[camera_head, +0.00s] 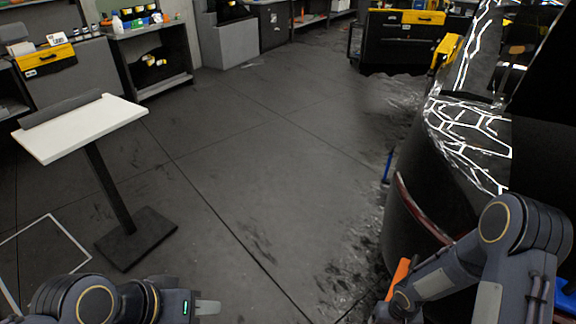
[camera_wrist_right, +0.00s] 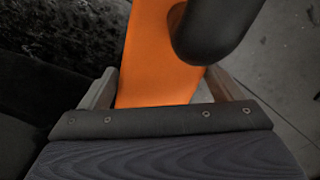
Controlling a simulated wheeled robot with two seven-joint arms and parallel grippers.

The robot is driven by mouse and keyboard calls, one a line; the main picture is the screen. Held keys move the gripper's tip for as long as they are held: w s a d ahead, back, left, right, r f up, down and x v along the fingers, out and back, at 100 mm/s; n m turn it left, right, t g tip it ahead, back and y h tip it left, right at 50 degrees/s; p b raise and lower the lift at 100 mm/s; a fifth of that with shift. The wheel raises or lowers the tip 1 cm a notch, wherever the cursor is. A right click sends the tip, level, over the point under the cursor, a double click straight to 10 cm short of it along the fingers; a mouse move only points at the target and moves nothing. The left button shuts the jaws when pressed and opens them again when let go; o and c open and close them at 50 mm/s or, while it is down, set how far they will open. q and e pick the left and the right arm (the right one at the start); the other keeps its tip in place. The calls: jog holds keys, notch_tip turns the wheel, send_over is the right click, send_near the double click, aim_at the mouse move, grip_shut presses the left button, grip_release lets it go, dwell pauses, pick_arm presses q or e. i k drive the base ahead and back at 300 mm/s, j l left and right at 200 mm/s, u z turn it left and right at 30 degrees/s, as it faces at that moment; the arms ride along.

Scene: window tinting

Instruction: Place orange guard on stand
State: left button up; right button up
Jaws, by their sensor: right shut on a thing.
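The orange guard (camera_wrist_right: 158,55) is a flat orange piece between the two fingers of my right gripper (camera_wrist_right: 160,86), which is shut on it. A black rounded part covers its upper right in the right wrist view. In the head view only a strip of the orange guard (camera_head: 398,277) shows beside my right arm, low near the car. The stand (camera_head: 82,130) has a tilted white top with a dark ledge, a dark post and a square base, at the left. My left gripper (camera_head: 207,308) is low in the picture, apart from the stand; its finger gap is not clear.
A dark car (camera_head: 420,190) with glowing white lines on its windows stands at the right, close to my right arm. Workbenches (camera_head: 148,30) and a black and yellow cabinet (camera_head: 395,40) line the back. The floor (camera_head: 240,150) between stand and car is clear.

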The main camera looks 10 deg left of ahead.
aim_at(88, 125)
jog(key=i+j+u, duration=0.1)
jog(key=i+u, duration=0.7)
jog(key=i+l+u, duration=0.1)
jog(key=i+u, duration=0.15)
jog(key=u, duration=0.15)
jog(key=i+l+u, duration=0.25)
jog(key=u, duration=0.15)
jog(key=i+l+u, duration=0.45)
jog(key=k+j, duration=0.1)
